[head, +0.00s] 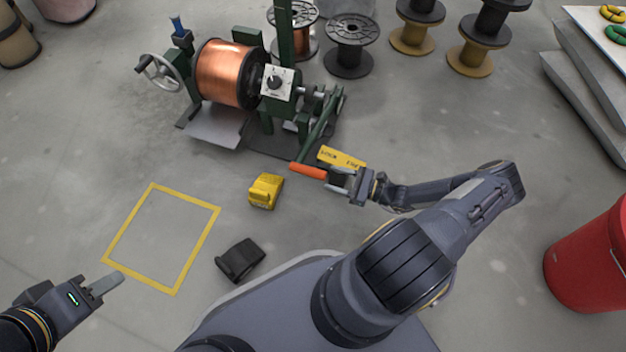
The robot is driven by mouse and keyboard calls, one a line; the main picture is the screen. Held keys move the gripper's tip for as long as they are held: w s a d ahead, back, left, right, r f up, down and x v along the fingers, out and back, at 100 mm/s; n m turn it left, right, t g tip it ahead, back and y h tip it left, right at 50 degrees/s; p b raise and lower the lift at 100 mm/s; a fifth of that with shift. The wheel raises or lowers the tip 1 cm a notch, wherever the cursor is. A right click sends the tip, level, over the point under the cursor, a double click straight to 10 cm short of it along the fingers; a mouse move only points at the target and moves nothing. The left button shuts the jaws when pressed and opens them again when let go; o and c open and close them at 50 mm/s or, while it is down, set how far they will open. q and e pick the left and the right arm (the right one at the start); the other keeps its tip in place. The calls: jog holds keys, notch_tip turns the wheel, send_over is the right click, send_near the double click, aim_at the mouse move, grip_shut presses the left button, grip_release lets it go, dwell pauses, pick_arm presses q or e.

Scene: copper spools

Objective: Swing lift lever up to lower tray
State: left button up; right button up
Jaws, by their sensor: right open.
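The lift lever is a dark green bar (318,128) with an orange grip (309,171), slanting down toward me from the right side of the spool machine. Its grip is at the low end. My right gripper (337,180) is open just right of the orange grip, its fingertips close to the grip's right end; I cannot tell whether they touch. A grey tray plate (217,128) lies low under the copper spool (226,72). My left gripper (112,285) is at the lower left, away from the machine; its jaw gap is not clear.
A yellow label plate (342,158) is beside the lever grip. A yellow block-like item (265,191) and a black item (240,260) lie on the floor. A yellow square outline (210,236) marks bare floor. A red bin (585,265) stands at right; spools (350,45) stand behind.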

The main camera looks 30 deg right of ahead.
aim_at(313, 172)
jog(key=b+x, duration=0.1)
jog(key=x, duration=0.2)
jog(key=b+x, duration=0.1)
jog(key=x, duration=0.3)
jog(key=shift+w+a+f, duration=0.2)
jog(key=shift+w, duration=0.05)
grip_shut()
